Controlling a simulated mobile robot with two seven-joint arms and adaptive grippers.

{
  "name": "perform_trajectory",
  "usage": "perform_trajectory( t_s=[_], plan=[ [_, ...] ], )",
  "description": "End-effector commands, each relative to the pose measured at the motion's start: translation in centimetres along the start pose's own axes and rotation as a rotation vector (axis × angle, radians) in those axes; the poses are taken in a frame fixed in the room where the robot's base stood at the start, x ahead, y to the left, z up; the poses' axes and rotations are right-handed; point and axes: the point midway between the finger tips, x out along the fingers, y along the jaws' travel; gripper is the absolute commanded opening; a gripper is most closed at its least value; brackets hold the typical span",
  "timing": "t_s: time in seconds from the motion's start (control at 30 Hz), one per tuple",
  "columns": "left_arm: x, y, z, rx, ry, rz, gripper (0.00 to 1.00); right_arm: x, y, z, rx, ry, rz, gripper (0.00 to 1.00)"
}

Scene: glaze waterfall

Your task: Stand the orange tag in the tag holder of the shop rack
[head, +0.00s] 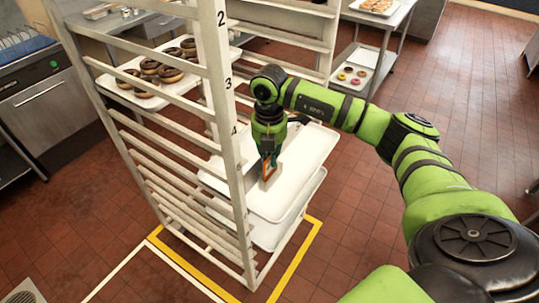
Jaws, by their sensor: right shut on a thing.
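The white shop rack (222,100) stands left of centre, with numbers 2, 3 and 4 on its post. My right gripper (268,156) points down over a white tray (310,150) beside number 4. It is shut on the small orange tag (266,171), which stands roughly upright just above or on the tray. A small pale piece shows right beside the tag; I cannot tell whether it is the tag holder. Whether the tag's lower edge touches anything is too small to tell. My left gripper is not in view.
A tray of chocolate doughnuts (150,80) sits higher in the rack. Another white tray (290,222) is below the one under my gripper. A steel table (378,45) with doughnuts stands behind. Yellow floor tape (297,262) borders the rack; the tiled floor at right is clear.

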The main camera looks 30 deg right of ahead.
Motion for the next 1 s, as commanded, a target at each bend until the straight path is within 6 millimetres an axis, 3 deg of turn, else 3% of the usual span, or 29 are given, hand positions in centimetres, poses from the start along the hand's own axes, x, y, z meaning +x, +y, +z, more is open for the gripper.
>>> perform_trajectory(
  t_s=[0.1, 0.13, 0.17, 0.2, 0.57, 0.67, 1.0],
  plan=[
    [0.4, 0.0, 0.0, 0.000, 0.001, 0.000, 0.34, 0.4, 0.0, 0.0, 0.000, 0.000, 0.000, 0.00],
    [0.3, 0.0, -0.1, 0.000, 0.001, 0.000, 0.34, 0.3, 0.0, 0.0, 0.000, 0.000, 0.000, 0.21],
    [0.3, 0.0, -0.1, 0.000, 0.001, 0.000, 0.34, 0.3, 0.0, 0.0, 0.000, 0.000, 0.000, 0.33],
    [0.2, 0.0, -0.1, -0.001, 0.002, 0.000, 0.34, 0.3, 0.0, 0.0, 0.000, 0.000, 0.000, 0.37],
    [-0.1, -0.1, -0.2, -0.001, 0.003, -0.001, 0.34, -0.1, 0.0, 0.0, 0.000, 0.000, 0.000, 0.37],
    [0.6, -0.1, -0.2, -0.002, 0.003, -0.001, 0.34, -0.8, 0.1, 0.1, 0.000, -0.001, 0.003, 0.37],
    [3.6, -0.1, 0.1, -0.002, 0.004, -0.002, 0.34, -8.0, 0.1, 0.1, 0.000, -0.003, 0.007, 0.37]
  ],
)
